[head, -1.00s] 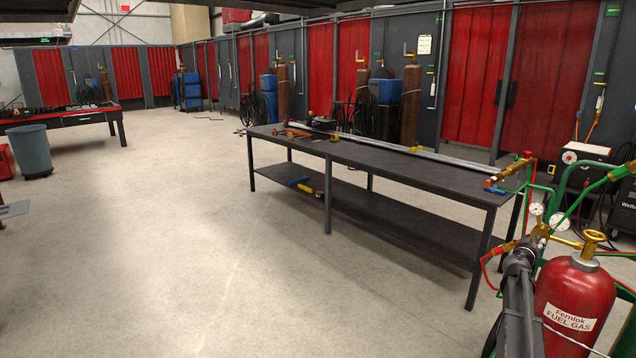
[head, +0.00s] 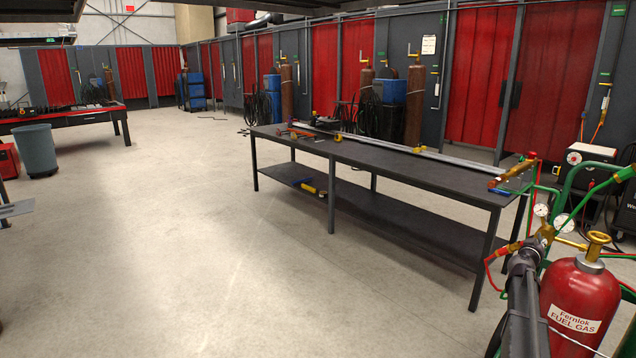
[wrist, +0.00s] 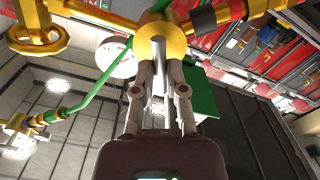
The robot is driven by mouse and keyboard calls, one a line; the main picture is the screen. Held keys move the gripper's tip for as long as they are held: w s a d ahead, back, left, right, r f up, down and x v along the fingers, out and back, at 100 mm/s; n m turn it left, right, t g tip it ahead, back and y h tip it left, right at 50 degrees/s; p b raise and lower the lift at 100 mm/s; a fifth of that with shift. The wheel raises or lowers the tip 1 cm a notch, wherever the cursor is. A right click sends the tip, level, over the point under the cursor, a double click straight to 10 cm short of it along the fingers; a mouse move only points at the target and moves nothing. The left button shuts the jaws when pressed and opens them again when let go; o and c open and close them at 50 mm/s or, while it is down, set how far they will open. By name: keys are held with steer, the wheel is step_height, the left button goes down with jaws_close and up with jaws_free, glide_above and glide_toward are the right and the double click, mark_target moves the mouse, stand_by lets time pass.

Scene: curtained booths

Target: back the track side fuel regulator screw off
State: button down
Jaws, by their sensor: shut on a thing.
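The fuel regulator (head: 544,232) is a brass body with two white-faced gauges, beside the red fuel gas cylinder (head: 580,296) at the right. In the wrist view, its round brass front (wrist: 162,30) fills the top middle. A grey screw (wrist: 158,82) stands out from that front toward me. My gripper (wrist: 158,88) has one finger on each side of the screw and is shut on it. In the head view, my gripper (head: 527,250) is at the regulator, small and partly hidden by my dark arm. The screw cannot be made out there.
A brass handwheel (head: 597,241) tops the cylinder; it also shows in the wrist view (wrist: 38,36). Green and red hoses (head: 566,180) run close around the regulator. A long dark bench (head: 440,182) with a metal rail stands behind. Open concrete floor lies to the left.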

steer(key=shift+n, duration=0.3)
steer(key=shift+n, duration=1.5)
steer(key=n, duration=0.3)
steer(key=shift+n, duration=0.3)
steer(key=shift+n, duration=1.8)
